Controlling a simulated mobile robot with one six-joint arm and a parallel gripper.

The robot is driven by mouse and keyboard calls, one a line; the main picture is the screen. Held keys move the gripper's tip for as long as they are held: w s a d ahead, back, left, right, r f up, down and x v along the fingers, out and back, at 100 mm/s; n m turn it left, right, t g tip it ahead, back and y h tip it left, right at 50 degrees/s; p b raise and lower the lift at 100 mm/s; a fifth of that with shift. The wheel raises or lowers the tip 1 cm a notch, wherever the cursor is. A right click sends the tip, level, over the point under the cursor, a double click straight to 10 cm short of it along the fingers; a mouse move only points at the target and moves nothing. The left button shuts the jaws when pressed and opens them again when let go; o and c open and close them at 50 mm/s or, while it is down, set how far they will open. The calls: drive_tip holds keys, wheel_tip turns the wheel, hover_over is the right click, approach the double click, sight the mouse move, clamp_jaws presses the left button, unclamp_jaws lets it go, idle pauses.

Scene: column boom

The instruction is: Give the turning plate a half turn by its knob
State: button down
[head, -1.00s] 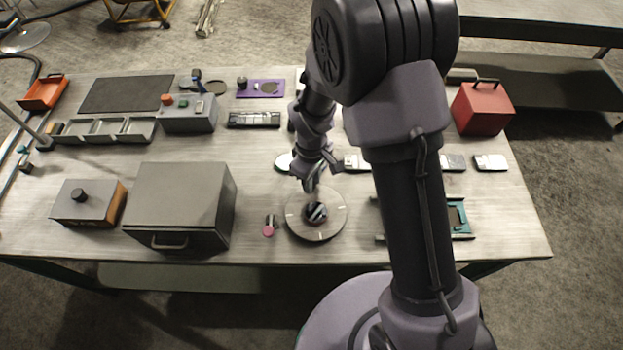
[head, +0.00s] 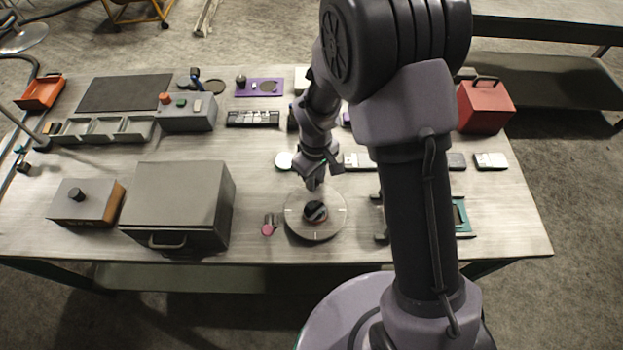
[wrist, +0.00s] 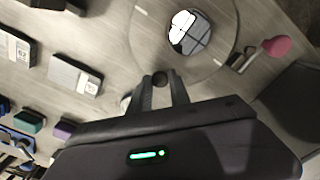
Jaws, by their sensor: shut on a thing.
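The turning plate (head: 298,226) is a round grey disc near the front middle of the bench. In the wrist view the plate (wrist: 150,42) fills the upper middle. A round black-and-white piece (head: 316,211) sits at its centre, also seen in the wrist view (wrist: 190,32). The small dark knob (wrist: 160,78) stands near the plate's rim. My gripper (wrist: 160,84) is shut on the knob, with one finger on each side. In the head view my gripper (head: 314,186) is at the plate's far edge and hides the knob.
A pink-ended piece (head: 268,227) lies just left of the plate. A large grey box (head: 180,205) with a handle stands farther left. Small flat blocks (head: 357,161) lie behind the plate. A teal-framed item (head: 461,216) is to the right, partly behind my arm.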

drive_tip(key=c, duration=1.2)
unclamp_jaws()
wheel_tip(320, 180, up, 17)
drive_tip(key=p, duration=0.5)
drive_tip(key=shift+r, duration=0.2)
drive_tip(key=s+d+r+m+t+y+b, duration=0.1)
drive_tip(key=s+d+r+m+t+b, duration=0.1)
drive_tip(key=s+m+b, duration=0.4)
drive_tip(key=s+d+r+m+t+y+b, duration=0.1)
drive_tip(key=s+d+r+m+t+b, duration=0.2)
drive_tip(key=s, duration=0.8)
drive_tip(key=d+m+b, duration=0.2)
drive_tip(key=m+b, duration=0.1)
drive_tip(key=shift+s+d+m+t, duration=0.15)
drive_tip(key=shift+m+t, duration=0.25)
